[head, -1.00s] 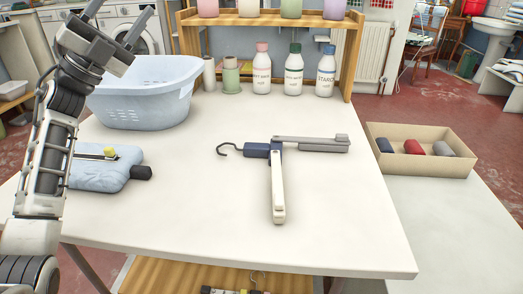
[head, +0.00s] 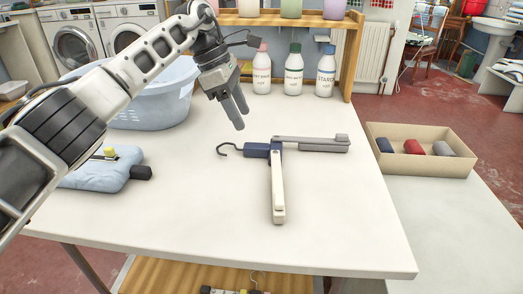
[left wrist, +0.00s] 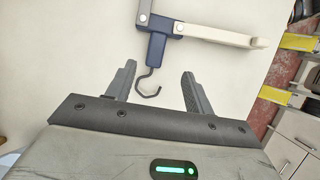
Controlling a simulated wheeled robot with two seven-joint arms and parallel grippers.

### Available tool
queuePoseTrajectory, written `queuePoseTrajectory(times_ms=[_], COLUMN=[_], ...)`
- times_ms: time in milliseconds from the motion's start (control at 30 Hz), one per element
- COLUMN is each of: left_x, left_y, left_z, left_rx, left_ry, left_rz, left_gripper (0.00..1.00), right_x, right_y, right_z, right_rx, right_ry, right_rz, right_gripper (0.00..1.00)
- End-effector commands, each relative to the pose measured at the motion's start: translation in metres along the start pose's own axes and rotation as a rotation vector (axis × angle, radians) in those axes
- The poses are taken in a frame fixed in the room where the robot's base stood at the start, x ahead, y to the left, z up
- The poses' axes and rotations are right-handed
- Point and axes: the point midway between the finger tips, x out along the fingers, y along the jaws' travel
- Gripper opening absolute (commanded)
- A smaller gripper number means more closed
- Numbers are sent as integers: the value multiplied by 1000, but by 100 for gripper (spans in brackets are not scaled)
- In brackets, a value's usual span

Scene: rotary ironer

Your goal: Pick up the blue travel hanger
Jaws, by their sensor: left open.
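The travel hanger (head: 262,150) lies on the white table, with a dark blue centre block, a dark hook pointing left, one grey arm stretching right and one white arm pointing toward the front. In the left wrist view the hanger's blue block (left wrist: 156,42) is at the top, and its hook hangs down toward the space between my fingertips. My left gripper (head: 239,117) is open and empty above the table, just behind and above the hook, with its fingers pointing down. My right gripper is not in view.
A cardboard box (head: 420,165) with rolled dark blue, red and grey items stands at the right. A light blue basket (head: 150,112) is behind my left arm. White bottles (head: 294,75) stand at the back under a wooden shelf. A blue bag (head: 100,172) lies at the left.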

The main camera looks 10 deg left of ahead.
Motion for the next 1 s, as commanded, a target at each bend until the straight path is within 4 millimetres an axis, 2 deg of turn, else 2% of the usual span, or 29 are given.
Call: queuePoseTrajectory(times_ms=[100, 433, 700, 967, 1000], left_x=[22, 45, 83, 87, 87], left_y=[0, 2, 6, 7, 7], left_z=[1, 0, -1, -1, -1], left_rx=[0, -2, -2, -2, -2], left_ry=[-2, -5, -6, -6, -5], left_rz=[-2, -1, -1, 2, 2], left_gripper=[53, 53, 53, 53, 42], right_x=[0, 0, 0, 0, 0], right_y=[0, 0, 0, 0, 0], right_z=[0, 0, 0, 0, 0], right_rx=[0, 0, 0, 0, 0], right_ry=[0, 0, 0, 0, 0], right_rz=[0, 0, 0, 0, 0], right_gripper=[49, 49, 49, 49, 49])
